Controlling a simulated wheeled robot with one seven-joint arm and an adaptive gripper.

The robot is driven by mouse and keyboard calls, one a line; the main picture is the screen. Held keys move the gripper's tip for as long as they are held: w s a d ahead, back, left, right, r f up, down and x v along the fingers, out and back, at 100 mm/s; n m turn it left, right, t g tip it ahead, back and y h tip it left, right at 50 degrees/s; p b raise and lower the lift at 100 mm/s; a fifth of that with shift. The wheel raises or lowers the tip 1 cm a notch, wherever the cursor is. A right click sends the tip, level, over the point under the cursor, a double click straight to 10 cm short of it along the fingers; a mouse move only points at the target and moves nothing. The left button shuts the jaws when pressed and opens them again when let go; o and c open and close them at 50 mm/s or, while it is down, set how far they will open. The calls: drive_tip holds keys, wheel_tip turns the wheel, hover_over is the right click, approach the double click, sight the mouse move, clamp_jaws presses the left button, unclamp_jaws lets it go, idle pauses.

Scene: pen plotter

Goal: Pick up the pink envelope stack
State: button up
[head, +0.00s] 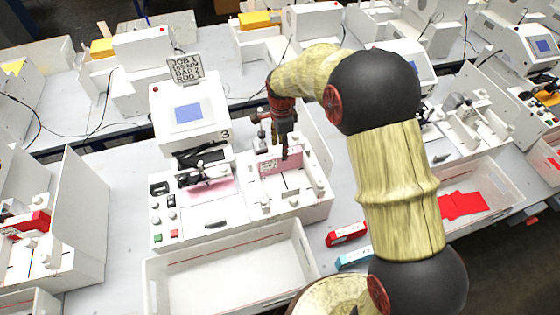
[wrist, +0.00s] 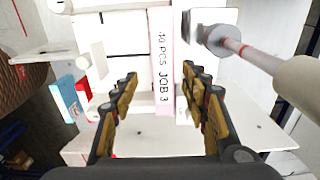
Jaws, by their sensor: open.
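The pink envelope stack (head: 268,166) stands upright in the right-hand bay of the white plotter machine (head: 188,113) marked 3. In the wrist view the stack (wrist: 163,45) shows as a narrow pink strip with a label reading "40 PCS JOB 3". My gripper (head: 283,152) is at the stack in the head view and covers part of it. In the wrist view my gripper (wrist: 160,76) is open, with one finger on each side of the strip. I cannot tell whether either finger touches the stack.
An empty white tray (head: 158,285) stands in front of the machine. A red box (head: 346,234) and a light-blue box (head: 354,258) lie right of it. A tray at right holds red envelopes (head: 462,205). White bay walls and a rod (wrist: 245,50) are close around my gripper.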

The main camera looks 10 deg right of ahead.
sight(280, 153)
drive_tip(key=f, duration=0.4)
drive_tip(key=shift+w+a+f, duration=0.15)
drive_tip(key=shift+w+f, duration=0.1)
drive_tip(key=shift+f, duration=0.05)
drive_tip(key=shift+c, duration=0.6)
clamp_jaws()
